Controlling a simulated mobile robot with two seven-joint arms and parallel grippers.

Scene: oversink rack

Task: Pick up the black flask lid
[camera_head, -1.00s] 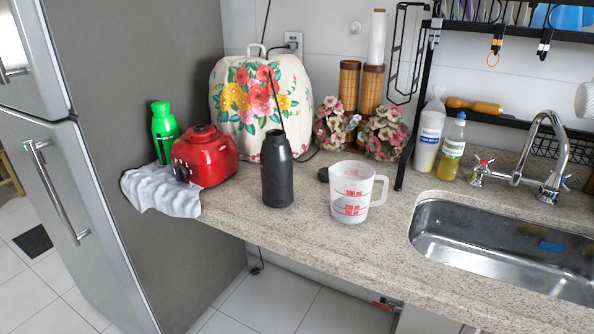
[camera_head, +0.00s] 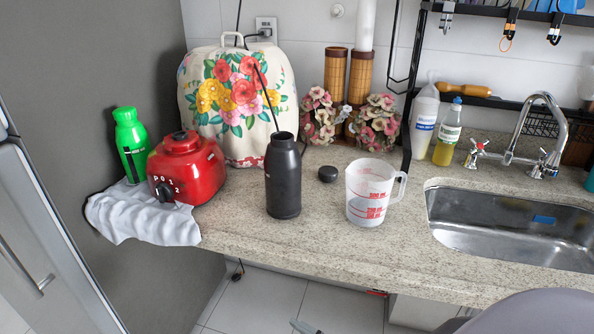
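The black flask lid (camera_head: 327,173) is a small, dark, rounded piece lying on the granite counter. It sits between the black flask (camera_head: 283,180) and the clear measuring jug (camera_head: 371,195), a little behind them and apart from both. The flask stands upright without a lid, and a thin dark stick or cord shows above its mouth. The jug has red markings and a handle on its right. A grey rounded shape at the bottom right corner looks like part of my arm.
A floral cover (camera_head: 238,100), flowers (camera_head: 374,124) and a black rack post (camera_head: 411,100) stand behind. The sink (camera_head: 500,222) is right. The front counter strip is clear.

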